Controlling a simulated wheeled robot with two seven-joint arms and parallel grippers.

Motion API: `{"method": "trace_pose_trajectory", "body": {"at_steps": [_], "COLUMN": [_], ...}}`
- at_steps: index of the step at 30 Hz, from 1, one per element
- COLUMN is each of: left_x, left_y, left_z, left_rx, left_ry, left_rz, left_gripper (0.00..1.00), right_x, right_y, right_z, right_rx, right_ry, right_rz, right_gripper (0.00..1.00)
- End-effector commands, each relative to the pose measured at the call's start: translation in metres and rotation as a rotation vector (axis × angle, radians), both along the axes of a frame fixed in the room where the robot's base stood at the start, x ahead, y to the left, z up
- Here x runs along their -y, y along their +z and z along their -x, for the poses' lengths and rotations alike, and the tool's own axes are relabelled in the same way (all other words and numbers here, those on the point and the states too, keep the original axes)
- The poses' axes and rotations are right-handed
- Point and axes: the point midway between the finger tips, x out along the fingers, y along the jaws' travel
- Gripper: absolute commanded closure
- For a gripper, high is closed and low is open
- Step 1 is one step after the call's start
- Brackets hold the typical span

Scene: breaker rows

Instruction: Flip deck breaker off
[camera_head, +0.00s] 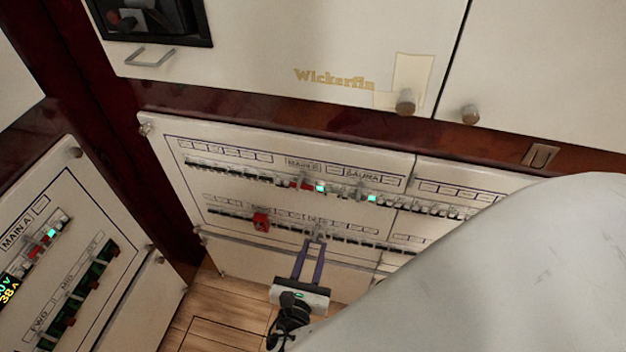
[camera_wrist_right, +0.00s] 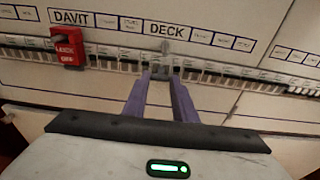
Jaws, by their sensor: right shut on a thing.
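The deck breaker (camera_wrist_right: 164,66) sits in the lower breaker row, under the printed DECK label (camera_wrist_right: 168,30) in the right wrist view. My right gripper (camera_wrist_right: 160,76) reaches up to it with its two purple fingers close together, shut on its small grey lever. The fingertips hide much of the lever, and I cannot tell its up or down position. In the head view my right gripper (camera_head: 315,242) meets the same lower row from below. My left gripper is not in view.
A red lock-off tag (camera_wrist_right: 68,46) sits left of the fingers, under the DAVIT label (camera_wrist_right: 72,18). An upper breaker row (camera_head: 235,172) with green lights runs above. A side panel marked MAIN A (camera_head: 30,225) stands at the left.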

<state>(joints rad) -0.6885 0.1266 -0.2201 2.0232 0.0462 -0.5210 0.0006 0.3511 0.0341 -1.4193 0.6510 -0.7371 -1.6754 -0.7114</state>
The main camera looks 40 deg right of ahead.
Motion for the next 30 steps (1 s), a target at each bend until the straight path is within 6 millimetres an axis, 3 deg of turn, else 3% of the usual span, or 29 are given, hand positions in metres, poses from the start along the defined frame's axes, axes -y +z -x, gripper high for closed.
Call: {"method": "trace_pose_trajectory", "body": {"at_steps": [1, 6, 21, 22, 25, 30], "left_x": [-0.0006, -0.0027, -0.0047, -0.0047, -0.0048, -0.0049], "left_y": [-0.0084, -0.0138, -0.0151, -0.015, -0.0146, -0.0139], "left_z": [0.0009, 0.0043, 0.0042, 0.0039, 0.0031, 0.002], "left_rx": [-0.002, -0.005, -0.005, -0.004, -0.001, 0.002], "left_ry": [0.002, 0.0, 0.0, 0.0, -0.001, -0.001], "left_rz": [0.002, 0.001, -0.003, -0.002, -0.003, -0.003], "left_gripper": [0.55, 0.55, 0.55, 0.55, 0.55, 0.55], "right_x": [0.0007, 0.0009, 0.002, 0.0021, 0.0019, 0.0014], "right_y": [-0.006, -0.0056, -0.0041, -0.0041, -0.0041, -0.0042], "right_z": [0.0002, -0.0004, -0.0009, -0.001, -0.001, -0.0009], "right_rx": [0.011, 0.039, 0.05, 0.05, 0.05, 0.05], "right_ry": [-0.002, -0.002, -0.001, -0.001, -0.001, -0.001], "right_rz": [0.015, 0.048, 0.062, 0.062, 0.062, 0.061], "right_gripper": [0.97, 0.97, 0.97, 0.73, 0.56, 0.56]}}
